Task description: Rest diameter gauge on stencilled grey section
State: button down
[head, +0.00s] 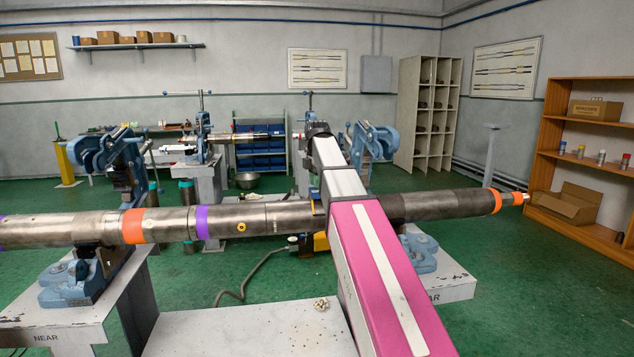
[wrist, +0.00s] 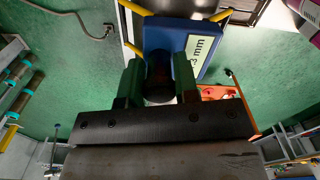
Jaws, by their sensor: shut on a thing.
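The diameter gauge (wrist: 165,38) shows in the wrist view as a blue body with a white label whose visible part reads "3 mm". My gripper (wrist: 158,72) is shut on it, with a green finger on each side of a dark part of the gauge. In the head view my arm hides my gripper. A small blue and yellow piece (head: 315,201) shows beside my arm at the pipe; it may be part of the gauge. The grey pipe section (head: 283,218) left of my arm carries faint marks, too small to read. Contact between gauge and pipe cannot be told.
The long pipe lies across two blue vises, the left one (head: 75,284) on a pedestal marked NEAR. A purple band (head: 202,222) and an orange band (head: 133,226) ring the pipe. A pale bench top (head: 240,333) stands in front. A hose (head: 243,288) lies on the green floor.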

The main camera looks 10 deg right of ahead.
jog(key=shift+f, duration=0.3)
dwell(0.4)
jog(key=c, duration=0.8)
grip_release()
jog(key=shift+r, duration=0.15)
jog(key=shift+r, duration=3.35)
